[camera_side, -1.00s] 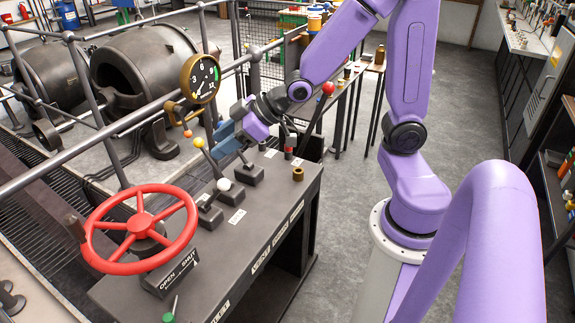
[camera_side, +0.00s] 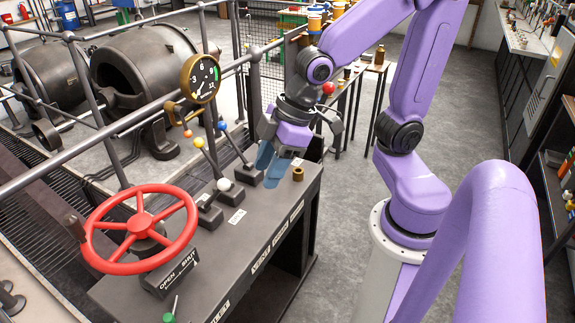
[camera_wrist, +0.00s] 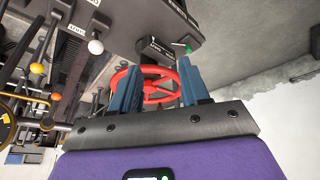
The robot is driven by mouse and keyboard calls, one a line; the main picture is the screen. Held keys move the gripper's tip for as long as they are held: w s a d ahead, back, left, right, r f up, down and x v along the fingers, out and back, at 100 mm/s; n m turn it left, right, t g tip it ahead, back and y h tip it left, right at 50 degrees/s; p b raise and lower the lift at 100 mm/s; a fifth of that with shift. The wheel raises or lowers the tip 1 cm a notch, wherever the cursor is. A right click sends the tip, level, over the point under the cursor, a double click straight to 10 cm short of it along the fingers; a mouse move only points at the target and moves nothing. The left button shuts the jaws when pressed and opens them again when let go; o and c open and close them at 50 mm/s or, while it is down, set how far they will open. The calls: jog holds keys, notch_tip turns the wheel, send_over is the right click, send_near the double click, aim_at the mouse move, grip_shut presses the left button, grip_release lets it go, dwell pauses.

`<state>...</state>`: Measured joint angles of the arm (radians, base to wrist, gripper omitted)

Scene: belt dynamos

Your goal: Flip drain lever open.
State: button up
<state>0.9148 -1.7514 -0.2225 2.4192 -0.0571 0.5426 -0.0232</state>
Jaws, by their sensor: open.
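Several levers stand on the dark console (camera_side: 240,240): one with a yellow knob (camera_side: 198,142), one with a white knob (camera_side: 224,184) and one with a blue knob (camera_side: 221,126). A lever with a green knob (camera_side: 169,318) is at the near end. The labels are too small for me to tell which lever is the drain lever. My gripper (camera_side: 272,165) is open and empty, pointing down near the console's far end, right of the blue-knobbed lever. In the wrist view its blue fingers (camera_wrist: 158,78) are spread apart, with the white knob (camera_wrist: 95,47) to their left.
A red handwheel (camera_side: 140,230) and an OPEN/SHUT plate (camera_side: 172,272) are at the console's near end. A pressure gauge (camera_side: 201,79) and railing stand behind the levers. A small brass cylinder (camera_side: 298,174) is right of my gripper.

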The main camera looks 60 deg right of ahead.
jog(key=s, duration=0.2)
jog(key=s+g, duration=0.1)
jog(key=shift+s+d+r+n+h, duration=0.3)
jog(key=shift+r+h, duration=0.05)
jog(key=shift+h, duration=0.05)
